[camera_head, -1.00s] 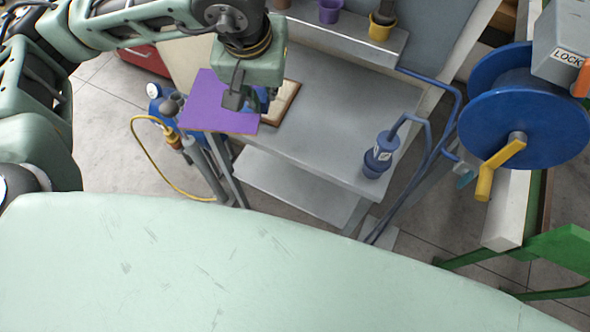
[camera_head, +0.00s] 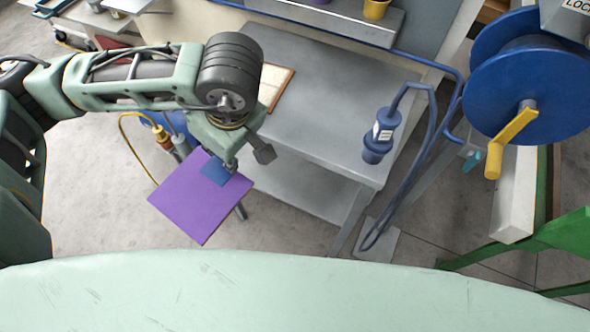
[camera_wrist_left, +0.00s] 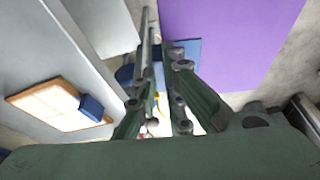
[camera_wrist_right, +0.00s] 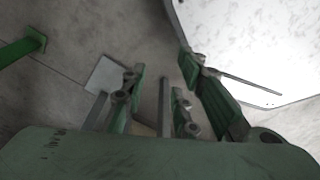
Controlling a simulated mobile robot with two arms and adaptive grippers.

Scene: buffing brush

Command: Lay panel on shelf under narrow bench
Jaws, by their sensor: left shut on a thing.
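A flat purple panel (camera_head: 190,205) with a blue patch (camera_head: 216,172) at its upper edge is held in the air by my left gripper (camera_head: 232,166). The panel also shows in the left wrist view (camera_wrist_left: 235,40), where my left fingers are shut at its blue patch. The panel is tilted and hangs in front of the left end of the narrow grey bench (camera_head: 335,95). The bench's lower shelf (camera_head: 305,185) is partly visible, and its bare part looks empty. My right gripper (camera_wrist_right: 158,90) is open and empty above the floor, out of the head view.
A wood-framed board (camera_head: 276,88) lies on the bench top. A blue plug-like device (camera_head: 380,135) with a hose stands at the bench's right end. A blue reel (camera_head: 520,80) with a yellow crank is at right. A yellow cable (camera_head: 130,150) runs beside the bench's left end.

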